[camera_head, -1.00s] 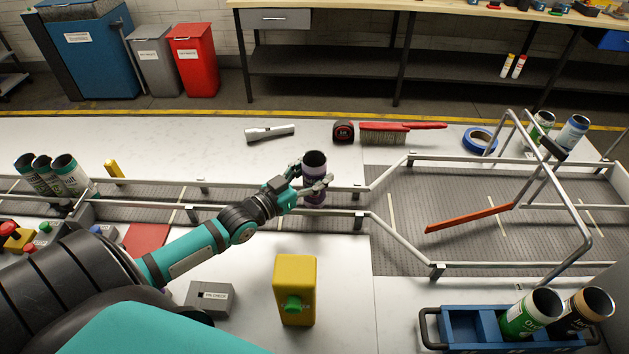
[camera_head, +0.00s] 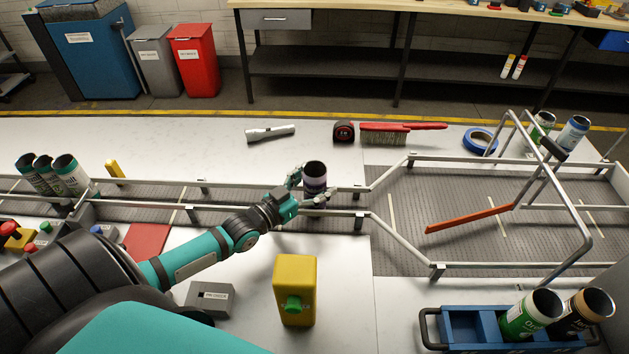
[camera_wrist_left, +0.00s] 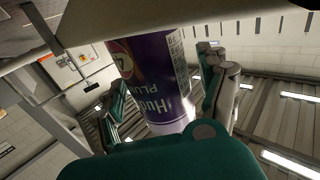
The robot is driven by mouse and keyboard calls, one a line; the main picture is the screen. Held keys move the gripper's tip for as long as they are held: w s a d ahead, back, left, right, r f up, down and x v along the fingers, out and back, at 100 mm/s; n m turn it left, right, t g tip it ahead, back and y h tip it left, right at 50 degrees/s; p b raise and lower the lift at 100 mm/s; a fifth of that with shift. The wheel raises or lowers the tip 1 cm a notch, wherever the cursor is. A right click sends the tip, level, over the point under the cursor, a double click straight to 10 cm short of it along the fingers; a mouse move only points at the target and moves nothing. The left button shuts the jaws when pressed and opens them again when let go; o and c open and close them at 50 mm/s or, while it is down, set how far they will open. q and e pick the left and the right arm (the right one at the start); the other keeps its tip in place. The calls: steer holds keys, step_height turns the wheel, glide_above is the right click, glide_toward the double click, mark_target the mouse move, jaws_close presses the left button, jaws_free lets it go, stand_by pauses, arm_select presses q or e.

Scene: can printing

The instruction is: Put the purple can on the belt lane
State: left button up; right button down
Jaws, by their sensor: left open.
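The purple can (camera_head: 315,178) stands upright in the narrow belt lane (camera_head: 260,198), between its two rails. In the left wrist view the can (camera_wrist_left: 157,85) shows large, its label reaching down between the fingers. My left gripper (camera_head: 308,187) is open, with its fingers on either side of the lower part of the can. I cannot tell whether a finger touches it. In the left wrist view the fingers (camera_wrist_left: 170,105) stand apart around the can. The can's base is partly hidden by the gripper and the front rail. My right gripper is not in view.
Rails (camera_head: 395,231) flank the lane and widen to the right, where an orange bar (camera_head: 468,218) crosses the belt. A yellow box (camera_head: 295,290) stands in front. A blue tray (camera_head: 465,328) holds cans. Several cans (camera_head: 70,175) stand at the left end.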

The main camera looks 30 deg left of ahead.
arm_select(q)
steer(key=shift+r, duration=0.2)
steer(key=shift+s+f, duration=0.15)
steer(key=shift+s, duration=0.15)
steer(key=b+v, duration=0.1)
steer(key=v, duration=1)
steer(key=shift+s+a+b, duration=0.2)
steer(key=shift+b, duration=0.2)
